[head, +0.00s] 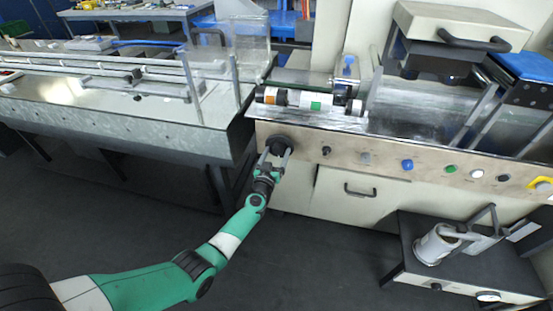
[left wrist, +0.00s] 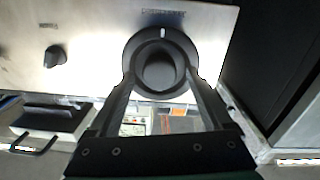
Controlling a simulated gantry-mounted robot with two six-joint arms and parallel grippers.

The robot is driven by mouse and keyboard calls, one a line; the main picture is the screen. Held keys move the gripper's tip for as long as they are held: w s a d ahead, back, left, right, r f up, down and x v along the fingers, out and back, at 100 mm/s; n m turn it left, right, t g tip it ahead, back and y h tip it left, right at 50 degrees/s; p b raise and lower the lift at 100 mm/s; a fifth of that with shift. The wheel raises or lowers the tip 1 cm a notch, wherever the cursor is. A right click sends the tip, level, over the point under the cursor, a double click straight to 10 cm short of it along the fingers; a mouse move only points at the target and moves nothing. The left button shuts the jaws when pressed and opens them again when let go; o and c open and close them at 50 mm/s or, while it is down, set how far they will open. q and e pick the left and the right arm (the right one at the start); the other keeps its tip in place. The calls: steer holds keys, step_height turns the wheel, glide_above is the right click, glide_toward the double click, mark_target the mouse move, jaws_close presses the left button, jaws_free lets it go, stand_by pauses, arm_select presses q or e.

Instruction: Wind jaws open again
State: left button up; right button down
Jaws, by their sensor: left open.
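A large round black knob (head: 280,143) sits at the left end of the machine's metal front panel. In the left wrist view the knob (left wrist: 162,62) fills the middle, with a white mark at its top pointing up to a small label. My left gripper (head: 276,155) faces the panel with its fingers open. In the left wrist view the fingertips of my left gripper (left wrist: 160,78) lie on either side of the knob's lower part; I cannot tell whether they touch it. I cannot clearly make out the machine's jaws. My right gripper is not in view.
A smaller black knob (head: 326,151) and a blue button (head: 407,164) are farther right on the panel. A conveyor (head: 110,120) stands at left. A cart with a white roll (head: 436,245) stands lower right.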

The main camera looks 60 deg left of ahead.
arm_select(q)
steer(key=shift+a, duration=0.1)
jaws_close()
stand_by(0.4)
